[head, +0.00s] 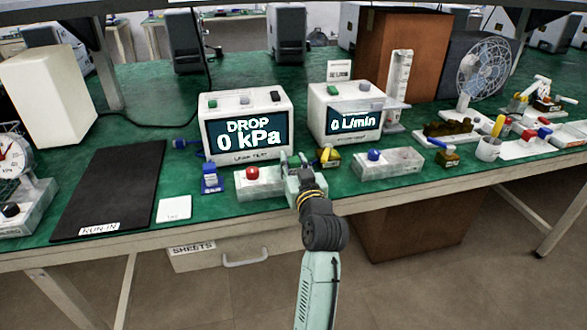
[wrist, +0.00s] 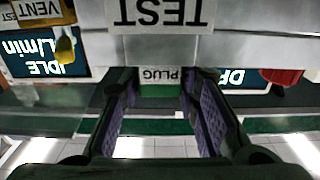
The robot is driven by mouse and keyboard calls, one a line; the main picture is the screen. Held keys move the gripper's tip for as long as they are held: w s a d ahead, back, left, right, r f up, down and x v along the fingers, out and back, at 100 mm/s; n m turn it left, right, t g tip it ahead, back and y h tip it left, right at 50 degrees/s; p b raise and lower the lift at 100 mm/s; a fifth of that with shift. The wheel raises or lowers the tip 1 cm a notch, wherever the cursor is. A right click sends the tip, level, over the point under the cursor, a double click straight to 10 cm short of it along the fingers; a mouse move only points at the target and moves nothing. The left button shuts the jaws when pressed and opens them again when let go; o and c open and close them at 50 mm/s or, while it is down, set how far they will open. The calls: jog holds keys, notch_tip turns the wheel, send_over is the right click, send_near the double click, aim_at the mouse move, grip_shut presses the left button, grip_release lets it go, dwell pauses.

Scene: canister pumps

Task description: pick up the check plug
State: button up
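My gripper (head: 293,161) is at the front of the bench, between a pale block with a red knob and a small dark block with a yellow lever. In the wrist view my gripper (wrist: 160,82) is open, its two purple-padded fingers wide apart with nothing visibly held. A small label reading PLUG (wrist: 160,75) shows upside down between the fingertips, under a larger TEST label (wrist: 160,13). I cannot clearly make out the check plug itself; in the head view my gripper covers that spot.
The DROP display (head: 246,130) stands behind left of my gripper and the L/min display (head: 347,112) behind right. The red knob (head: 252,173) and yellow lever (head: 326,154) are close on either side. A blue-knobbed block (head: 388,164) stands further right.

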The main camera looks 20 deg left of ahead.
grip_shut()
